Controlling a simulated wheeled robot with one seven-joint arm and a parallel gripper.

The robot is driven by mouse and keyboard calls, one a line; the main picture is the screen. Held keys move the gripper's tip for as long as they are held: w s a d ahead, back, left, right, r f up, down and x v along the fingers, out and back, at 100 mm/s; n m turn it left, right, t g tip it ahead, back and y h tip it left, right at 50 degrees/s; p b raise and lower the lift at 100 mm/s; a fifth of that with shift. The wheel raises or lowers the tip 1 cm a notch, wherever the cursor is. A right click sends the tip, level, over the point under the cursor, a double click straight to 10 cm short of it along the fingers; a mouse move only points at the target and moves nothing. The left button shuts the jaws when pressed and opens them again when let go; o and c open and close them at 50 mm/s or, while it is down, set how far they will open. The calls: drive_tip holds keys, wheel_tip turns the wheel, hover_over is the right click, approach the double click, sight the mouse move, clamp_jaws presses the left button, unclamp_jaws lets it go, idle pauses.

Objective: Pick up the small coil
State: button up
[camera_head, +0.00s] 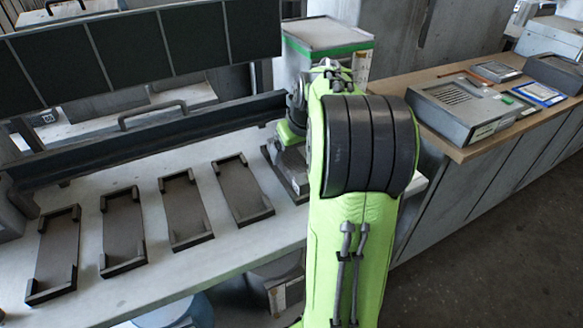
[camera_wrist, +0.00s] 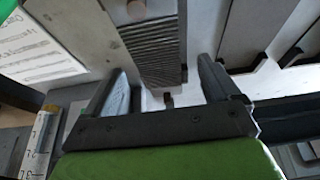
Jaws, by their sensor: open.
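In the wrist view my gripper (camera_wrist: 163,72) is open, with a finger on each side of a gap. A dark grey, finely ribbed piece (camera_wrist: 158,48) shows ahead of the gap, its lower end near the fingertips. It looks like wound layers, but I cannot tell for certain that it is the small coil. A small dark bit (camera_wrist: 168,100) shows between the fingers, against a pale surface. I see no contact between the fingers and the ribbed piece. In the head view my green arm hides part of the bench, and no coil can be made out there.
Several dark, empty trays (camera_head: 122,232) lie in a row on the pale bench (camera_head: 215,262). A dark rail with a handle (camera_head: 150,125) runs behind them. A white bin with a green band (camera_head: 326,40) stands behind my arm. A grey box (camera_head: 462,108) sits on the wooden counter at right.

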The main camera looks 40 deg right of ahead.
sight(292, 157)
drive_tip(key=b+x, duration=0.2)
drive_tip(key=x, duration=0.2)
drive_tip(key=shift+w+d+f, duration=0.1)
drive_tip(key=shift+d+f, duration=0.1)
drive_tip(key=shift+f, duration=0.2)
drive_tip(key=shift+r, duration=0.15)
drive_tip(key=shift+c, duration=0.9)
drive_tip(key=c, duration=1.2)
